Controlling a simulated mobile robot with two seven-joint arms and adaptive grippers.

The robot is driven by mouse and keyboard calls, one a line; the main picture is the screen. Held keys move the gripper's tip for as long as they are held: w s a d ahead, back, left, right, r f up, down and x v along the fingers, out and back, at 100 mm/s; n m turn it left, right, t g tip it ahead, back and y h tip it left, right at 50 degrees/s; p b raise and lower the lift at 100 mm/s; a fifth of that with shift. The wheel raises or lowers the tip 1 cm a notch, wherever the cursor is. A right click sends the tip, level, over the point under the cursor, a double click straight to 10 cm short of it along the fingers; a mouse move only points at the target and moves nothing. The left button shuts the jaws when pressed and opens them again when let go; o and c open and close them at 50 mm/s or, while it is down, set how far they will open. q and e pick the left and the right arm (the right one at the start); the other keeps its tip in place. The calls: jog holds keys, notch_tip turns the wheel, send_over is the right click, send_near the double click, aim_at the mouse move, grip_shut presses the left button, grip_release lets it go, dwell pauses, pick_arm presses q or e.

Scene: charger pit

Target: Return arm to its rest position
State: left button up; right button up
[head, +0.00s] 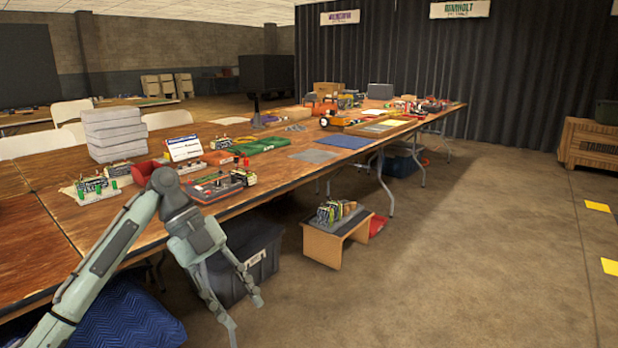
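My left arm comes in from the lower left and bends down at the wrist in front of the long wooden table (262,172). My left gripper (245,318) hangs off the table's front edge, fingers pointing down. Its two fingers are spread apart, with nothing seen between them. It shows in front of a dark storage bin (262,246) under the table; I cannot tell the distance between them. My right arm and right gripper are not in view.
Electronics, a red tray (212,186) and a stack of grey boxes (113,133) crowd the tabletop near my wrist. A small wooden stool (322,247) with a battery-like pack (337,211) stands on the floor right of the gripper. The concrete floor (470,260) further right is clear.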

pick_arm(q)
jog(key=s+a+f+n+h, duration=0.3)
jog(key=f+h, duration=0.1)
jog(key=f, duration=0.5)
jog(key=w+a+f+n+t+y, duration=0.2)
jog(key=w+a+f+n+t, duration=0.15)
jog(key=w+n, duration=0.25)
jog(key=w+a+f+n+t+y, duration=0.2)
jog(key=w+a+n+t+y, duration=0.15)
jog(key=w+n, duration=0.25)
jog(key=w+a+r+n+t+y, duration=0.45)
jog(key=w+a+n, duration=0.2)
jog(key=a, duration=0.25)
jog(key=w+a+r+n+t+y, duration=0.3)
jog(key=w+a+n+y, duration=0.3)
jog(key=a, duration=0.3)
jog(key=s+d+f+m+g+h, duration=0.1)
jog(key=s+d+f+g+h, duration=0.15)
jog(key=s+f, duration=0.95)
jog(key=s+d+f+g+h, duration=0.15)
jog(key=s+d+f, duration=0.25)
jog(key=s+f, duration=0.75)
jog(key=s+d+f+g, duration=0.2)
jog(key=s+d+f, duration=0.1)
jog(key=s+f, duration=0.6)
jog(key=s+d+f+g, duration=0.3)
jog(key=s+f, duration=0.6)
jog(key=s, duration=0.7)
jog(key=shift+s, duration=0.2)
jog(key=shift+f, duration=0.1)
